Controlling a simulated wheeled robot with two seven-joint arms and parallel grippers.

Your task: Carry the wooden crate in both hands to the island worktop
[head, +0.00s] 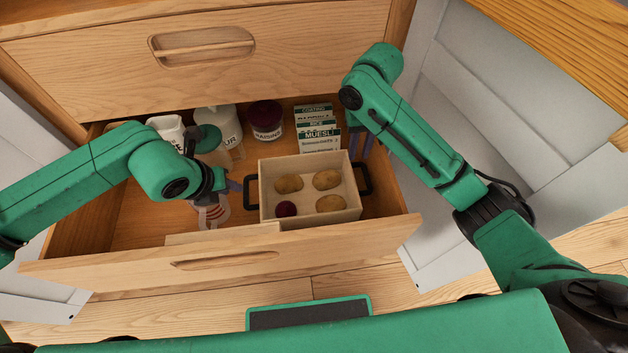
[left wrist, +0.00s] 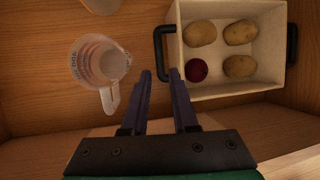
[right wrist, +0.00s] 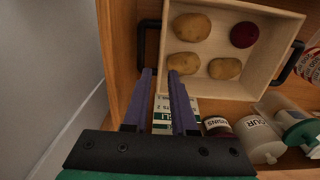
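The wooden crate (head: 310,219) sits in the open drawer, holding several potatoes and one dark red round vegetable. It has a black handle at each end. My left gripper (head: 236,186) is open beside the left handle (head: 250,192); in the left wrist view that handle (left wrist: 160,52) lies just beyond the fingertips. My right gripper (head: 360,148) is open near the right handle (head: 367,180); in the right wrist view that handle (right wrist: 142,45) lies just beyond the fingertips, slightly left. Both grippers look empty. I cannot tell whether either fingertip touches a handle.
The drawer front (head: 350,249) stands between the crate and me. Behind the crate are a muesli box (head: 318,130), a raisins jar (head: 265,120) and a flour container (head: 222,125). A measuring jug (left wrist: 98,62) stands left of it. A wooden worktop (head: 570,45) shows upper right.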

